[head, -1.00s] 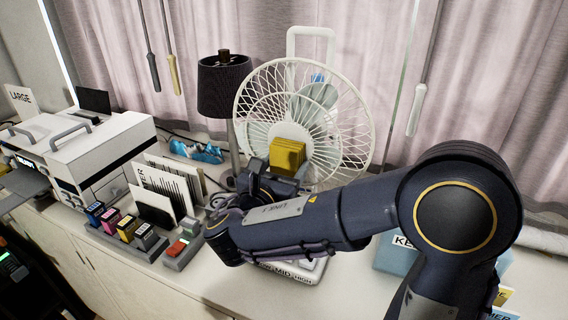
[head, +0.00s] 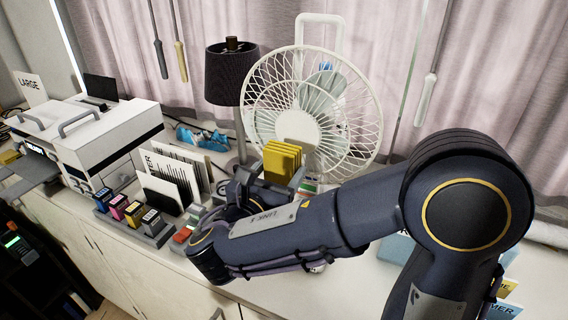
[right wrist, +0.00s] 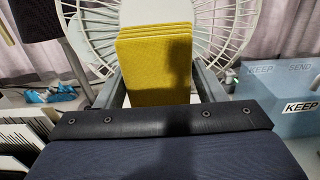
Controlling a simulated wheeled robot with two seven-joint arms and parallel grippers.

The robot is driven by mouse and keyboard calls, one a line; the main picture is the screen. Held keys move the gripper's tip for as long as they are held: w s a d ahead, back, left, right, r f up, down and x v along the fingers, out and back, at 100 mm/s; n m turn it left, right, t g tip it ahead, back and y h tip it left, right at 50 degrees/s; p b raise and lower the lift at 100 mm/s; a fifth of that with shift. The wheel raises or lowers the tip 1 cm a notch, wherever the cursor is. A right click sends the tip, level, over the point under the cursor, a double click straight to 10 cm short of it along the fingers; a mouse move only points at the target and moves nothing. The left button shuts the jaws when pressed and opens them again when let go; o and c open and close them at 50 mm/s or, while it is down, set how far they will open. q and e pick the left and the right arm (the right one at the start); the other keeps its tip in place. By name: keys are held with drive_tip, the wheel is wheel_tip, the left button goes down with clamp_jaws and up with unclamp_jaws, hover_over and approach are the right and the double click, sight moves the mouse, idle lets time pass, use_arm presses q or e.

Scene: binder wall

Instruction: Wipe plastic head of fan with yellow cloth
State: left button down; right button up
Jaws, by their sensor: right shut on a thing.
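The white fan (head: 310,110) stands upright on the counter, its round cage facing me and its plastic hub showing at the centre. The yellow cloth (head: 283,160) is a folded stack of layers in front of the lower part of the cage. My right gripper (head: 268,184) is shut on the cloth. In the right wrist view the cloth (right wrist: 155,62) stands between the two fingers, with the fan cage (right wrist: 215,25) behind it; I cannot tell whether they touch. My right arm hides most of the fan's base. My left gripper is not in view.
A dark-shaded lamp (head: 229,75) stands just left of the fan. A white printer (head: 100,140), a row of ink cartridges (head: 135,215) and upright cards (head: 175,180) fill the left. A light-blue box (right wrist: 282,95) is at the right. Curtains hang behind.

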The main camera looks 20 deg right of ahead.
drive_tip(key=shift+s+a, duration=0.15)
drive_tip(key=shift+a, duration=0.05)
drive_tip(key=shift+v, duration=1.4)
